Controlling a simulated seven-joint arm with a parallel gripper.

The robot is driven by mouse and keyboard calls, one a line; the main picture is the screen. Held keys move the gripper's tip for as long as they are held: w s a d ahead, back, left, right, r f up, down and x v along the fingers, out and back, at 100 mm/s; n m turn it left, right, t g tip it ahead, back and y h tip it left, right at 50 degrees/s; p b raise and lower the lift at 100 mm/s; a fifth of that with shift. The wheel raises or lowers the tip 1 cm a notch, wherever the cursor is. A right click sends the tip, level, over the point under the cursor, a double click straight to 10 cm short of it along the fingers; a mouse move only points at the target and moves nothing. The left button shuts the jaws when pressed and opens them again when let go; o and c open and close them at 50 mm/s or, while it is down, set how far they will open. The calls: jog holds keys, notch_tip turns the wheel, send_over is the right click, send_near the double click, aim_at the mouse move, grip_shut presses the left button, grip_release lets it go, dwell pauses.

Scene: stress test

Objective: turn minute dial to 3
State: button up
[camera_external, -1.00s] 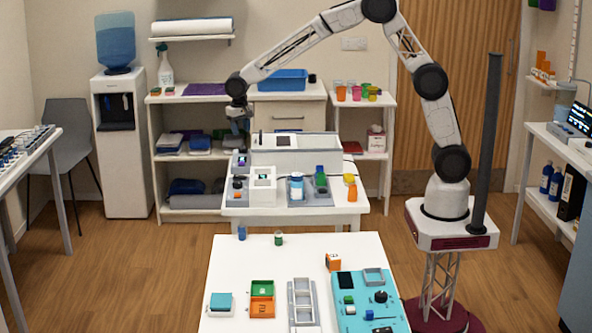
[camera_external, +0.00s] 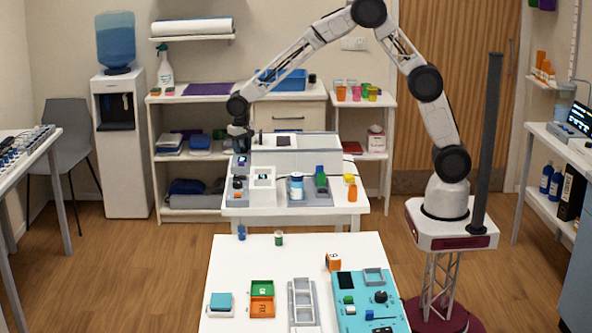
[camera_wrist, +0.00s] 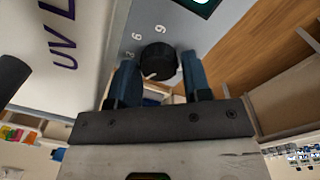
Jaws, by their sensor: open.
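The minute dial (camera_wrist: 158,60) is a round black knob on a grey-blue panel (camera_wrist: 190,28) in the wrist view. White digits, including a 6 and a 9, curve around it. A pale mark shows at its lower left edge. My gripper (camera_wrist: 160,66) is open, with one blue finger on each side of the dial. I cannot tell whether either finger touches it. In the external view my gripper (camera_external: 240,143) is low at the left end of the white box (camera_external: 292,154), and it hides the dial there.
The white box's face (camera_wrist: 65,50) with "UV" lettering lies left of the panel in the wrist view. A dark screen (camera_wrist: 203,4) is at the panel's upper right. A white open holder (camera_external: 262,187) and blue-capped jar (camera_external: 296,186) stand in front of the box.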

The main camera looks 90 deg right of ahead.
jog(key=c, duration=0.6)
jog(key=shift+c, duration=0.2)
jog(key=shift+m, duration=1.5)
jog(key=o, duration=0.6)
jog(key=shift+o, duration=0.2)
jog(key=shift+r, duration=0.1)
